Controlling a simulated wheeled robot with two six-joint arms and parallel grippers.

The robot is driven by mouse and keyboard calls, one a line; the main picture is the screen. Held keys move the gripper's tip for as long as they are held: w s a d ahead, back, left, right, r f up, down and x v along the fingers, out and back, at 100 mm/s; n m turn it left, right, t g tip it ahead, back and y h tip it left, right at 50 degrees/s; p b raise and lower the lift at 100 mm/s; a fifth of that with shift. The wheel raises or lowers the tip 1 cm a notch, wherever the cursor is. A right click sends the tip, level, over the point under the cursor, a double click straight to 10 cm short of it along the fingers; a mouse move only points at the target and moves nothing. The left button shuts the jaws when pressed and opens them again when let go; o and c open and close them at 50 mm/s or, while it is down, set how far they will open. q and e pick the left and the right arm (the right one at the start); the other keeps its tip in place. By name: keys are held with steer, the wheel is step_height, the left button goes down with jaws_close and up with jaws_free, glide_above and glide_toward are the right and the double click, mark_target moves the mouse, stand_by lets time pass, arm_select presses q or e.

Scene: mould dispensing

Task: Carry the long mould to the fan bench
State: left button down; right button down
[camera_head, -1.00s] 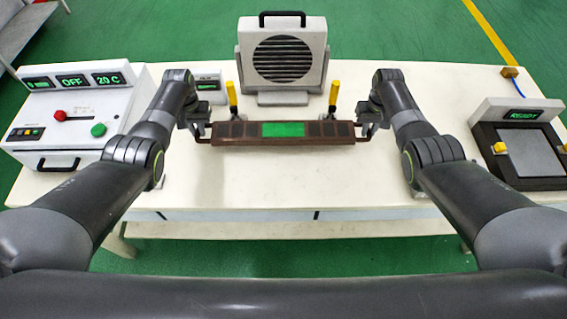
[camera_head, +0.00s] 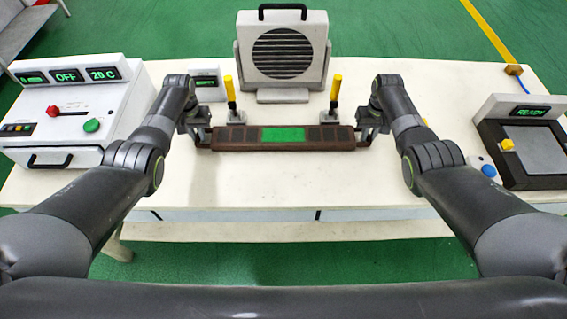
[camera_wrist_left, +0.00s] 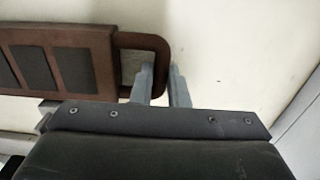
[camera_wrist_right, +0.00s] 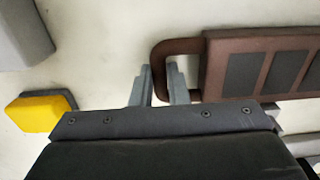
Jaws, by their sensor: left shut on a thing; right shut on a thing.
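The long mould (camera_head: 230,139) is a brown bar with dark cavities and a green panel in its middle. It lies level between my two grippers, in front of the fan (camera_head: 284,55) on the white bench (camera_head: 290,185). My left gripper (camera_head: 200,131) is shut on its left end handle, which shows in the left wrist view (camera_wrist_left: 160,50). My right gripper (camera_head: 370,131) is shut on its right end handle, which shows in the right wrist view (camera_wrist_right: 163,52). I cannot tell exactly how high the mould is above the bench top.
Two yellow-handled clamps (camera_head: 231,95) (camera_head: 335,93) stand behind the mould, before the fan. A white control box (camera_head: 75,110) stands left, with a small display (camera_head: 207,85) beside the left wrist. A dark-framed device (camera_head: 525,145) reading READY stands right. The bench front is clear.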

arm_select(q)
steer(key=shift+w+f, duration=0.1)
steer(key=shift+f, duration=0.2)
arm_select(e)
steer(key=shift+f, duration=0.3)
arm_select(q)
steer(key=c, duration=1.4)
jaws_free()
steer(key=shift+s+r, duration=0.15)
steer(key=shift+s, duration=0.05)
arm_select(e)
steer(key=c, duration=1.4)
jaws_free()
steer(key=shift+s+r, duration=0.1)
steer(key=shift+r, duration=0.05)
arm_select(q)
steer(key=shift+w+r, duration=0.1)
step_height(320, 180, up, 12)
arm_select(e)
step_height(320, 180, up, 12)
arm_select(q)
steer(key=shift+f, duration=0.2)
